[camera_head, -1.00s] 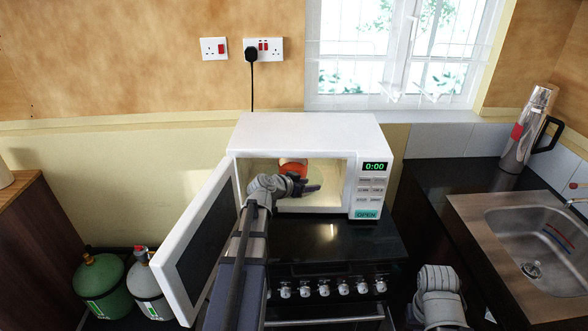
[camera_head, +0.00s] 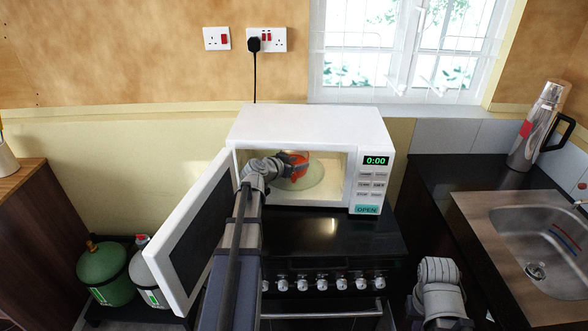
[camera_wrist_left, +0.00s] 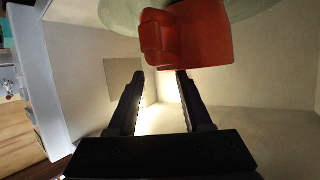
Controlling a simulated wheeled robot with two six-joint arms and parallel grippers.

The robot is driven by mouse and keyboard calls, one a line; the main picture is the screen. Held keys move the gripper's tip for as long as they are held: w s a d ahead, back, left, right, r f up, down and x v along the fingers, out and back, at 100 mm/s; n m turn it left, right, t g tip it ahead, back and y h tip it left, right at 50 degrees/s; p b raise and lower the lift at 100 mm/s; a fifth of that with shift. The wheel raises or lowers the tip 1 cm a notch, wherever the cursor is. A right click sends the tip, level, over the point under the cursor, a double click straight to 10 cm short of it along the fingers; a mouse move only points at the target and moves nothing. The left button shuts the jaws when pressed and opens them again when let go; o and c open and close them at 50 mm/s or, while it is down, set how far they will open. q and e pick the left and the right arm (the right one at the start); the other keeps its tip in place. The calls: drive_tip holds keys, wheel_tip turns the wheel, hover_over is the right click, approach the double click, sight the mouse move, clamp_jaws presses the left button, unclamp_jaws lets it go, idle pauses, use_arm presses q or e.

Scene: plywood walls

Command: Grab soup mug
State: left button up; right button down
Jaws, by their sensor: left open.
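The soup mug (camera_head: 299,168) is orange-red and stands on the glass turntable inside the open microwave (camera_head: 310,122). In the left wrist view the mug (camera_wrist_left: 200,38) is at the top, with its blocky handle (camera_wrist_left: 154,38) toward the left. My left gripper (camera_head: 284,163) reaches into the microwave at the mug's left side and partly covers it. In the left wrist view its two fingers (camera_wrist_left: 160,76) are apart and empty, with the handle just beyond the tips. My right arm shows at the lower right; its gripper is out of view.
The microwave door (camera_head: 192,240) hangs open on the left, beside my left arm. The microwave stands on a black cooker (camera_head: 335,238). Gas cylinders (camera_head: 104,272) stand at lower left. A steel flask (camera_head: 534,128) and sink (camera_head: 545,240) are at right.

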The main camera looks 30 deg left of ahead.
sight(304, 161)
use_arm(q)
drive_tip(key=x, duration=0.1)
drive_tip(key=b+x, duration=0.1)
drive_tip(key=x, duration=0.2)
drive_tip(key=shift+w+a+f+b, duration=0.1)
drive_tip(key=shift+a+f+b, duration=0.15)
drive_tip(key=shift+b, duration=0.15)
drive_tip(key=shift+w+d, duration=0.1)
drive_tip(key=shift+w, duration=0.35)
drive_tip(key=shift+s, duration=0.1)
clamp_jaws()
idle(0.6)
